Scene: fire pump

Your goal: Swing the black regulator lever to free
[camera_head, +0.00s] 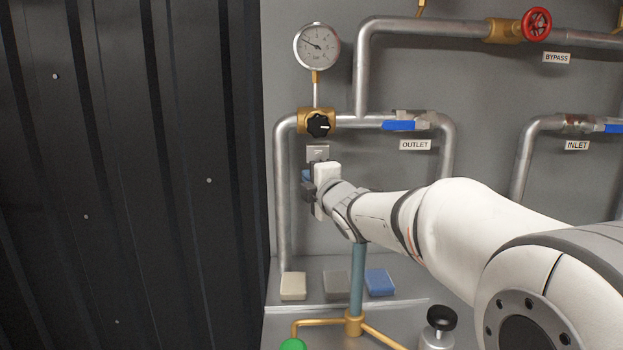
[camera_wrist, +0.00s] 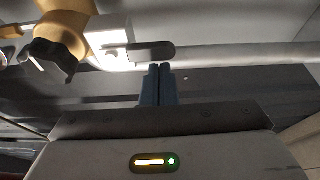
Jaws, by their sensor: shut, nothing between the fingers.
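In the wrist view a dark rounded lever (camera_wrist: 151,51) sticks out sideways from a pale plate (camera_wrist: 108,38). I take it for the regulator lever. My gripper (camera_wrist: 160,67) is shut and empty, its two blue fingers side by side. Their tips show right at the lever's lower edge; I cannot tell whether they touch it. In the head view the plate (camera_head: 317,152) is below the black knob (camera_head: 319,125) on the brass regulator. My gripper (camera_head: 307,175) is just under the plate, and the lever is mostly hidden there. The knob also shows in the wrist view (camera_wrist: 54,56).
A gauge (camera_head: 317,46) is above the regulator. The blue outlet handle (camera_head: 399,125) and the red bypass wheel (camera_head: 536,24) are to the right. Beige, grey and blue blocks (camera_head: 380,282) lie on the ledge below. A dark ribbed wall (camera_head: 130,170) bounds the left.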

